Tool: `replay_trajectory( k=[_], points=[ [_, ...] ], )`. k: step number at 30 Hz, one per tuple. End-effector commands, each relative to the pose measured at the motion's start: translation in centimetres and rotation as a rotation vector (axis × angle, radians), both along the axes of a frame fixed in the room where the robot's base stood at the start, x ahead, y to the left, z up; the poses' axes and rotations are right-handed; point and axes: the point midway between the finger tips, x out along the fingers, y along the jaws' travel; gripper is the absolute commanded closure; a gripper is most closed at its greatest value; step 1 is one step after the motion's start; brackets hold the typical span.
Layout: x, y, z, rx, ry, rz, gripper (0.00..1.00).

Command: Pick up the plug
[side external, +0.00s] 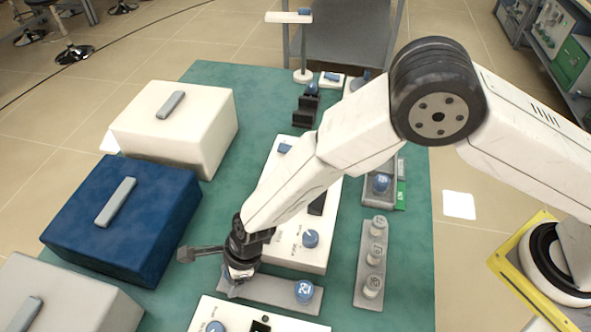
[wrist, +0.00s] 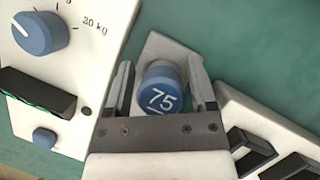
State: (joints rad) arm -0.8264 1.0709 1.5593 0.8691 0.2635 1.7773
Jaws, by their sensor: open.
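My gripper (wrist: 161,88) is open, with one finger on each side of a round blue-topped piece marked 75 (wrist: 161,97), which looks like the plug. It sits near the end of a light grey strip (wrist: 172,46). I cannot tell whether the fingers touch it. In the side view, my gripper (side external: 238,277) is low over the left end of the grey strip (side external: 268,288) and hides the piece there. A second blue-topped piece (side external: 304,291) stands at the right end of that strip.
White panels flank the strip: one with a 30 kg dial (wrist: 38,33) on the left, one with black slots (wrist: 243,114) on the right. A blue box (side external: 125,222) stands close to the left. A grey rack (side external: 363,303) with pale pieces is to the right.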

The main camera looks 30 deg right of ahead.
Motion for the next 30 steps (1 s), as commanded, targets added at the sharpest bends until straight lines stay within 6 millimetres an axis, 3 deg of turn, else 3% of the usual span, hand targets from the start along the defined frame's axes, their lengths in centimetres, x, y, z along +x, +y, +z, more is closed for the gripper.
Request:
replay_trajectory(
  k=[14, 21, 30],
  points=[
    [0.03, 0.02, 0.01, 0.001, -0.001, 0.0, 0.28],
    [0.03, 0.02, 0.02, 0.001, -0.001, 0.0, 1.0],
    [0.05, 0.03, 0.1, 0.001, -0.001, 0.0, 1.0]
  ],
)
